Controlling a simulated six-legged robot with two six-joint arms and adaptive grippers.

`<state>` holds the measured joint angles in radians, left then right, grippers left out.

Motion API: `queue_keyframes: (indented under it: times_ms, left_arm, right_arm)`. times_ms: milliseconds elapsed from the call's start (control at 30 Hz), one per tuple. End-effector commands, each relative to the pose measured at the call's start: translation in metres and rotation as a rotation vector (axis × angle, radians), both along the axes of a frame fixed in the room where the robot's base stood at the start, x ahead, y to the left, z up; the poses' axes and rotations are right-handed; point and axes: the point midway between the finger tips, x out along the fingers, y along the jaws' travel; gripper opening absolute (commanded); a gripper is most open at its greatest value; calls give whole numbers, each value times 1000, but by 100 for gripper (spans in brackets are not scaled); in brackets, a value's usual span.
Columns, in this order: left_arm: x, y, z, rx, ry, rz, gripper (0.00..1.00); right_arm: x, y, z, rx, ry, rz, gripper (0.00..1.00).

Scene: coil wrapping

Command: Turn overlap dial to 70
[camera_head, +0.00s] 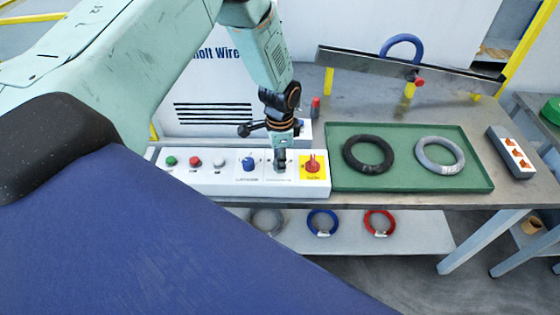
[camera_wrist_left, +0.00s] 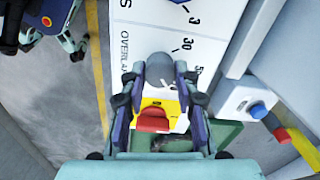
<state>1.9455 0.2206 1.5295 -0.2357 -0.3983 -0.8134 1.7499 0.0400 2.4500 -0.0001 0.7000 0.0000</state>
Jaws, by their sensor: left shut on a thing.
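The overlap dial is a grey knob that shows in the left wrist view (camera_wrist_left: 160,68). It is on a white control panel (camera_head: 215,185), beside printed numbers including 30 and 50 and a partly cut-off "OVERLA" label. My left gripper (camera_head: 281,165) points down over the panel, between the blue knob and the red switch. In the left wrist view its fingers (camera_wrist_left: 160,88) stand on either side of the grey knob and are shut on it. The dial's pointer is hidden, so its setting cannot be read. My right gripper is not in view.
A red switch on a yellow plate (camera_head: 313,164) sits just right of my left gripper. A blue knob (camera_head: 249,163) is on its left. A green tray (camera_head: 410,184) holds a black coil (camera_head: 350,163) and a grey coil (camera_head: 424,160). More coils lie on the lower shelf (camera_head: 420,238).

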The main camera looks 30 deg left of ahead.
Motion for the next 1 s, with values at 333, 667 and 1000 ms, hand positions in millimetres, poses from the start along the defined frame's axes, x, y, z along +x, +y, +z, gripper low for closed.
queue_keyframes:
  times_ms: [333, 667, 1000]
  left_arm:
    - [-2, 1, -1, 0, 6, -138, 0]
    - [-2, 1, -1, 0, 7, -164, 0]
    - [-2, 0, 0, 0, 5, -162, 40]
  right_arm:
    - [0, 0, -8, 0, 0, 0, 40]
    - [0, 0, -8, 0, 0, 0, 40]
    - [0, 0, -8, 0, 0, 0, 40]
